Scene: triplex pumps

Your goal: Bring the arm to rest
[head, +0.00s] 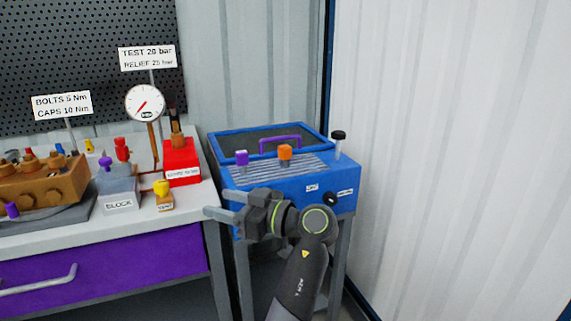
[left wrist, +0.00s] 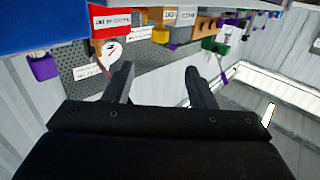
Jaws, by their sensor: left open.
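My left gripper (head: 224,204) is in front of the blue cabinet's left front side, its fingers pointing left toward the bench's right edge. Its two fingers are spread with nothing between them. It also shows in the left wrist view (left wrist: 158,80), where the two dark fingers stand apart and the bench items appear upside down beyond them. My left arm comes up from the bottom of the head view. My right gripper does not show.
The blue cabinet (head: 300,192) carries purple and orange knobs and a black-topped post. The white bench (head: 110,225) holds a brown pump block (head: 45,186), a red block (head: 181,165), a gauge (head: 145,103) and a yellow valve (head: 162,188). A corrugated wall (head: 450,150) stands right.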

